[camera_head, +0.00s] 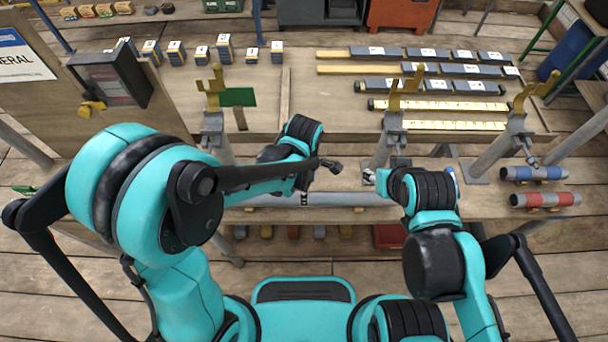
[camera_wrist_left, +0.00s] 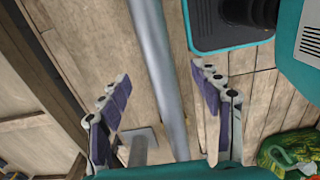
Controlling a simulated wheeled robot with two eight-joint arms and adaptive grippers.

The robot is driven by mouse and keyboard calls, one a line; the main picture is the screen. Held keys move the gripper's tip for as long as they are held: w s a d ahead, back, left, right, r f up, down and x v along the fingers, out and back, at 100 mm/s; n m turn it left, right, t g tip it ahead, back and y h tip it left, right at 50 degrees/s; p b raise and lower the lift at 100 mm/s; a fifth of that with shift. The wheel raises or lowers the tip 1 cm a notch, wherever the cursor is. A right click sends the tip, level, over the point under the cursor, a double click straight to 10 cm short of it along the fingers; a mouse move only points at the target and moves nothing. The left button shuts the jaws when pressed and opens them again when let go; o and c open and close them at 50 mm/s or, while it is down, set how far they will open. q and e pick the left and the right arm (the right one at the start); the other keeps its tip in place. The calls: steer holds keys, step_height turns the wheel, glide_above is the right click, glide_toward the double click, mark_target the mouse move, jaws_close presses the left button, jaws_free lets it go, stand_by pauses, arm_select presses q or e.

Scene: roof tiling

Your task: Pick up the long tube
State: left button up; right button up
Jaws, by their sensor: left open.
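The long tube (camera_head: 262,200) is grey and lies crosswise along the front of the lower wooden deck in the head view. My left forearm and wrist hide part of it. In the left wrist view the tube (camera_wrist_left: 158,50) runs lengthwise between the spread fingers of my left gripper (camera_wrist_left: 160,85), which is open with a gap on both sides of the tube. In the head view the left gripper is mostly hidden behind its own arm. My right gripper (camera_head: 369,177) is near the tube's right part, small and partly hidden by its wrist; its jaws are unclear.
Grey posts with yellow tops (camera_head: 392,125) stand behind the tube. A blue-banded roll (camera_head: 535,173) and a red-banded roll (camera_head: 545,199) lie at the right. The bench behind holds long dark bars (camera_head: 420,69) and small stacks (camera_head: 176,54). Small bins (camera_head: 293,232) sit below the deck.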

arm_select(q)
step_height(320, 180, down, 3)
steer(key=shift+f+b, duration=0.15)
steer(key=shift+b, duration=0.6)
steer(key=f+b, duration=0.1)
steer(key=f, duration=0.1)
steer(key=f+b, duration=0.1)
steer(key=shift+w+f, duration=0.2)
steer(key=shift+f, duration=0.6)
steer(key=shift+c, duration=0.7)
steer(key=shift+r, duration=0.1)
jaws_close()
